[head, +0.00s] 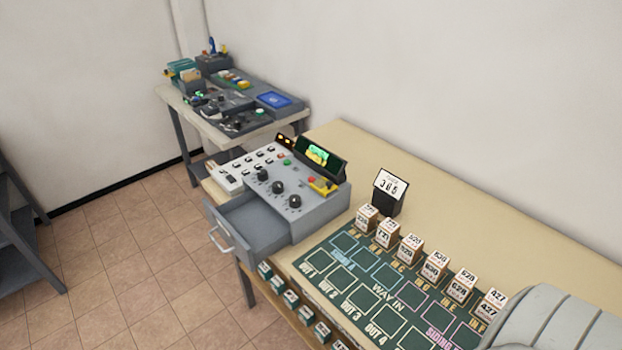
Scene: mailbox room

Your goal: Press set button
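A grey control console (312,212) stands on the near table. It carries black knobs (278,187), a small red button (311,180), a green button (283,163), a yellow piece with a red part (323,186) and a tilted dark screen with a green and yellow picture (318,155). A white panel with several dark keys (246,167) adjoins it on the left. Labels on the controls are too small to read, so I cannot tell which one is the set button. Neither of my grippers is in view.
The console's drawer (255,228) stands open toward the front left. A back table (215,128) holds more devices. A grey rounded shape (560,322) fills the lower right corner.

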